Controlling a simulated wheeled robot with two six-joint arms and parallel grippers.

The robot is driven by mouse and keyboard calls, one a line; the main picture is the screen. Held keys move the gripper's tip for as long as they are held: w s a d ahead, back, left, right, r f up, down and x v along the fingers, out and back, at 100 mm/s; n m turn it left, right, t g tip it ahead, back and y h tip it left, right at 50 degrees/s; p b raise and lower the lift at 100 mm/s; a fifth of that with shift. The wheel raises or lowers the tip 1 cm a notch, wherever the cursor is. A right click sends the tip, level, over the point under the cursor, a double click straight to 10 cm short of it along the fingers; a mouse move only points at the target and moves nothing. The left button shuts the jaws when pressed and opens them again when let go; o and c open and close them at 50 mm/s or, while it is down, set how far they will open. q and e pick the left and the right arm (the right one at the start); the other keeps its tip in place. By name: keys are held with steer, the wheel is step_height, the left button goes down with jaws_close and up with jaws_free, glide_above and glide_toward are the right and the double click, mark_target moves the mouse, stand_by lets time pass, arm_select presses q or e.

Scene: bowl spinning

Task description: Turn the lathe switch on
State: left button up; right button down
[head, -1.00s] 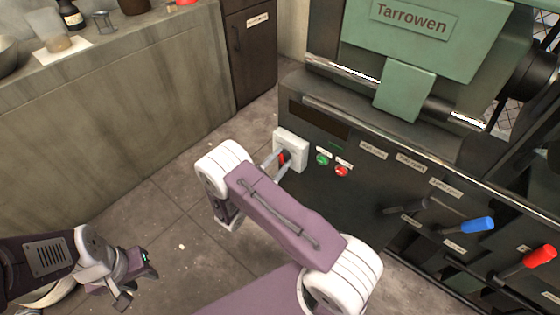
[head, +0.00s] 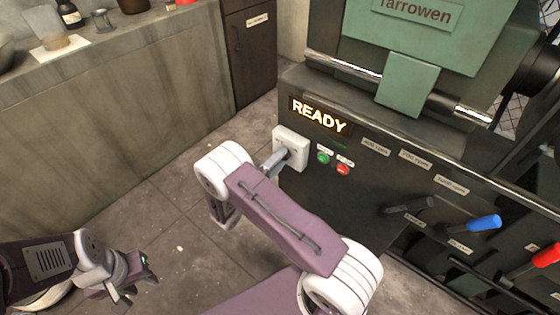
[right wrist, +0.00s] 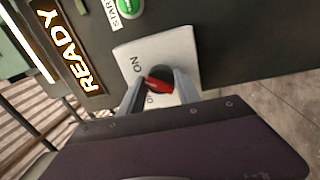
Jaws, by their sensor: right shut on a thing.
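The lathe switch is a dark round knob with a red handle (right wrist: 158,84) on a white plate (head: 291,142) on the front of the lathe. The plate carries the word ON, and the red handle is turned towards that side in the right wrist view. My right gripper (right wrist: 160,90) is at the knob with its fingers on both sides of it, shut on it. In the head view my right gripper (head: 282,156) partly hides the knob. The display (head: 319,114) above the plate is lit and reads READY. My left gripper (head: 140,283) is away from the lathe, low at the left, with its fingers apart.
A green button (head: 323,157) and a red button (head: 343,169) sit right of the switch plate. Levers with blue (head: 484,223) and red (head: 545,256) handles stick out further right. A counter (head: 110,100) with vessels stands at the left. The floor between is clear.

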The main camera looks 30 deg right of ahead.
steer(key=shift+f+m, duration=0.15)
steer(key=shift+m, duration=0.75)
steer(key=c, duration=0.9)
jaws_free()
steer(key=shift+a, duration=0.1)
steer(key=p+v, duration=0.1)
steer(key=v, duration=0.8)
steer(key=shift+p, duration=0.35)
